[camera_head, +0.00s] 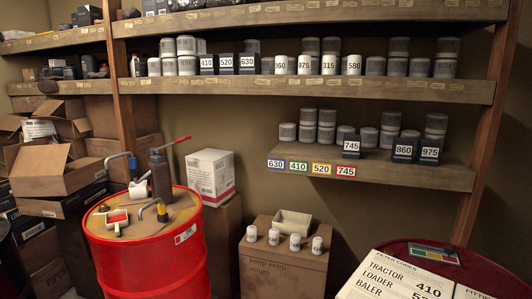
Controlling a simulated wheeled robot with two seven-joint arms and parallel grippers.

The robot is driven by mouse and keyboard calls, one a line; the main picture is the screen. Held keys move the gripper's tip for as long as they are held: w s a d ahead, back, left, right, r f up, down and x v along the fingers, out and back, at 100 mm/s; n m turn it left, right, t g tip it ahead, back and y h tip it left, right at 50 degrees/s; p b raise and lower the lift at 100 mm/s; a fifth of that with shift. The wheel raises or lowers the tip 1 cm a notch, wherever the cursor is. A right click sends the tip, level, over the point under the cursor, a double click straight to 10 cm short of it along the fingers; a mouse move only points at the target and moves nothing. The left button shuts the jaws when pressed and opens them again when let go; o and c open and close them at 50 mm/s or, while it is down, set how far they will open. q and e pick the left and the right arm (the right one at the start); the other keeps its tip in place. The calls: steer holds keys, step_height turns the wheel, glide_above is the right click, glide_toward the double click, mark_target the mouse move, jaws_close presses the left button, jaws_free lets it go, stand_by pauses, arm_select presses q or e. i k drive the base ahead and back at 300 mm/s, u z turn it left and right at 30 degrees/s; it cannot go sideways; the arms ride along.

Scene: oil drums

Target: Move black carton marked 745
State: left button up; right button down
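The black carton marked 745 (348,147) stands upright on the short lower shelf (440,178) at the right, near its front edge. Its white number label faces me. A red 745 tag (345,171) is on the shelf's front edge just below it, in a row with blue 630 (276,164), green 410 (298,166) and yellow 520 (321,168) tags. Pale cans stand behind and beside the carton. Neither of my grippers shows in the head view.
Black cartons 860 (403,149) and 975 (430,152) stand right of it. Cartons 410, 520 and 630 (247,63) stand on the shelf above.

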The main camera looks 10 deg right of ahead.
mark_target(351, 145)
steer(key=u, duration=1.1)
steer(key=i, duration=1.75)
steer(key=z, duration=2.35)
steer(key=i, duration=2)
steer(key=z, duration=0.1)
